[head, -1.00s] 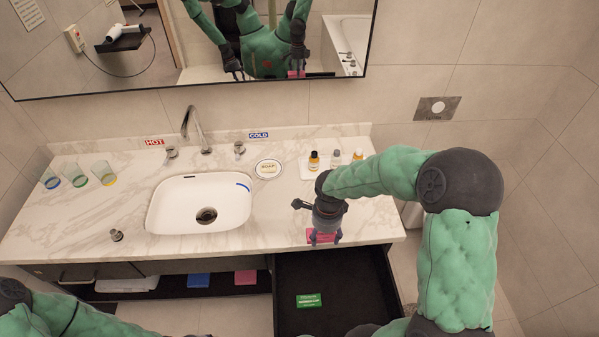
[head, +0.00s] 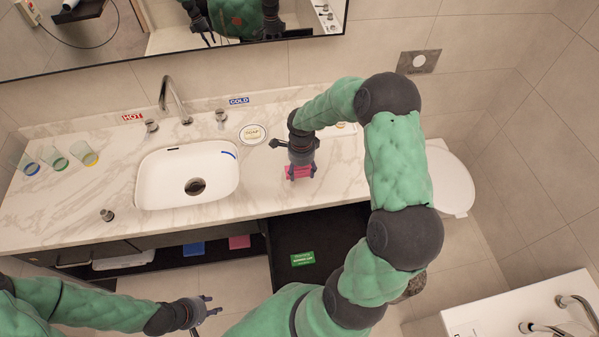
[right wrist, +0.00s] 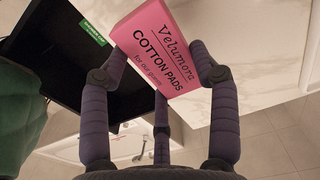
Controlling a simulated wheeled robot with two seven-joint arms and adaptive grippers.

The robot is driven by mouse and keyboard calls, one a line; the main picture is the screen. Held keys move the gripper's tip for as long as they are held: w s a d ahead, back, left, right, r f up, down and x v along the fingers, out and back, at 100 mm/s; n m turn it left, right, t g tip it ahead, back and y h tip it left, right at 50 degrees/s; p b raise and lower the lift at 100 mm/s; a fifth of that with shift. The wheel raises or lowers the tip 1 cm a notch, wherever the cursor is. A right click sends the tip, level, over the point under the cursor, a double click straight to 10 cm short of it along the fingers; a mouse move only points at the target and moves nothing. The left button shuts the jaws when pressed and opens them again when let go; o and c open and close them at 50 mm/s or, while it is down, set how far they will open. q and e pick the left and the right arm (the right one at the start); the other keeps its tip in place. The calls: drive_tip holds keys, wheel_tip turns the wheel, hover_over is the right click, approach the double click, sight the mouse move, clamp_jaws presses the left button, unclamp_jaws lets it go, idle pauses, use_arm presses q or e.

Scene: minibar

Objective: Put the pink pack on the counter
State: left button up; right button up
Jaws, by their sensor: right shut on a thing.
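The pink pack (right wrist: 172,50), labelled cotton pads, is held between the fingers of my right gripper (right wrist: 158,75) in the right wrist view. In the head view, my right gripper (head: 299,174) is shut on the pink pack (head: 297,172), over the marble counter (head: 262,185) to the right of the sink. I cannot tell whether the pack touches the counter. My left gripper (head: 207,308) is low at the bottom left, away from the counter, with its fingers spread and nothing in them.
An open black drawer (head: 330,235) under the counter holds a green pack (head: 303,259). The white sink (head: 187,172), soap dish (head: 253,134) and several glasses (head: 55,158) stand on the counter.

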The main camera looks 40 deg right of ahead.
sight(300, 168)
drive_tip(key=w+f, duration=0.1)
drive_tip(key=w+d+f, duration=0.1)
drive_tip(key=f, duration=0.1)
drive_tip(key=w+d+f, duration=0.1)
drive_tip(key=f, duration=0.1)
drive_tip(key=shift+w, duration=0.15)
drive_tip(key=shift+f, duration=1.4)
drive_tip(key=shift+f+b, duration=0.15)
drive_tip(key=shift+b, duration=0.15)
drive_tip(key=o, duration=0.8)
drive_tip(key=shift+o, duration=0.2)
wheel_tip(300, 168, up, 12)
drive_tip(key=p, duration=0.1)
